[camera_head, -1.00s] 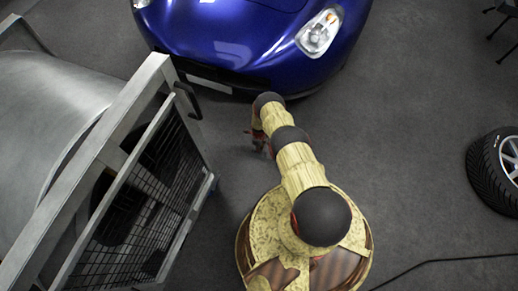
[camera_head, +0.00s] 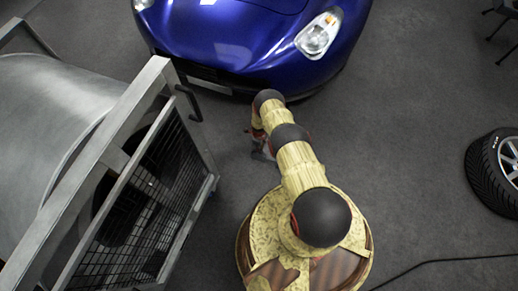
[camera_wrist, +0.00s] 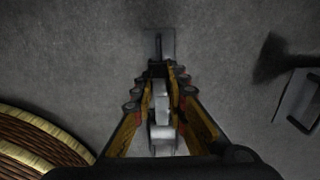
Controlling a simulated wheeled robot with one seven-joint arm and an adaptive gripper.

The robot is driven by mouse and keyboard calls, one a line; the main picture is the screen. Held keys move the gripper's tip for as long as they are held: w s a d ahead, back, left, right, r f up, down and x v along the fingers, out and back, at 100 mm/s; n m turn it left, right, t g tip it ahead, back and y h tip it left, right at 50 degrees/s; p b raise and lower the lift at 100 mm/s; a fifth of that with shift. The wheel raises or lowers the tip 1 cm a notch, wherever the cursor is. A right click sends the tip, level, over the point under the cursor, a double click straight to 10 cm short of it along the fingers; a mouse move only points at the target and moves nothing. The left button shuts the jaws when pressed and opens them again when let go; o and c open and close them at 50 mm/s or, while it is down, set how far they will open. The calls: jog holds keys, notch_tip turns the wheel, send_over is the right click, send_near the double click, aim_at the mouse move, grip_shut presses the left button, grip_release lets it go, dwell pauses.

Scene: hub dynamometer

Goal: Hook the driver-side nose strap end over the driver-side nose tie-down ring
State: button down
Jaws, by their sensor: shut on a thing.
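My gripper (camera_wrist: 160,74) points down at the floor in the wrist view, with its fingers closed in on a small grey piece. I take this piece to be the driver-side nose strap end (camera_wrist: 158,46); its flat grey plate with a dark slot shows past the fingertips. Grey metal parts (camera_wrist: 161,135) also show between the fingers. In the head view my gripper (camera_head: 262,150) is small and partly hidden by my arm, just in front of the blue car's nose (camera_head: 245,60). I cannot make out the driver-side nose tie-down ring in either view.
A large grey fan with a metal frame and mesh guard (camera_head: 150,190) stands close on the left. A loose wheel (camera_head: 497,170) lies at the right, with a black cable (camera_head: 440,262) below it. A dark object and light-edged frame (camera_wrist: 297,100) show right in the wrist view.

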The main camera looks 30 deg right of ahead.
jog(key=shift+r+p, duration=0.55)
jog(key=shift+r, duration=0.7)
